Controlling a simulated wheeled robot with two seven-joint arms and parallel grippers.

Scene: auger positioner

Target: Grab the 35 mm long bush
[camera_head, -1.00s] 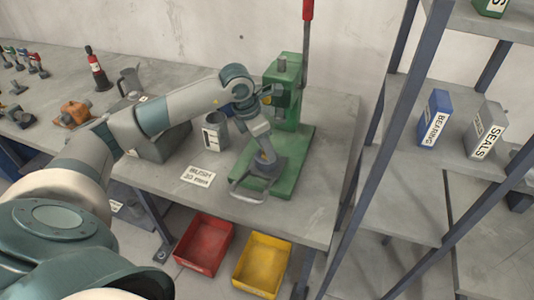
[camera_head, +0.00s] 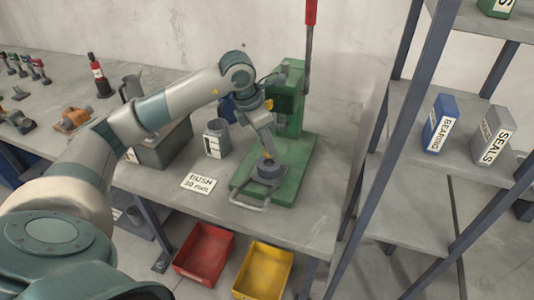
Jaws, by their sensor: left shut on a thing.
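My left gripper (camera_head: 267,160) points down over the base of a green press (camera_head: 288,105). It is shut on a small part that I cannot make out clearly. A grey round fixture (camera_head: 266,178) with a bar handle sits on the press base just below the fingers. A card (camera_head: 198,183) reading "BUSH 30 mm" lies on the bench to the left. A grey metal cup (camera_head: 216,138) with a label stands behind it. My right gripper is out of view.
The press lever (camera_head: 309,40) with its red grip stands upright behind my arm. A red bin (camera_head: 203,252) and a yellow bin (camera_head: 263,271) are below the bench edge. A shelf (camera_head: 420,95) with a blue bearing box (camera_head: 440,123) and a grey seals box (camera_head: 491,135) is at right.

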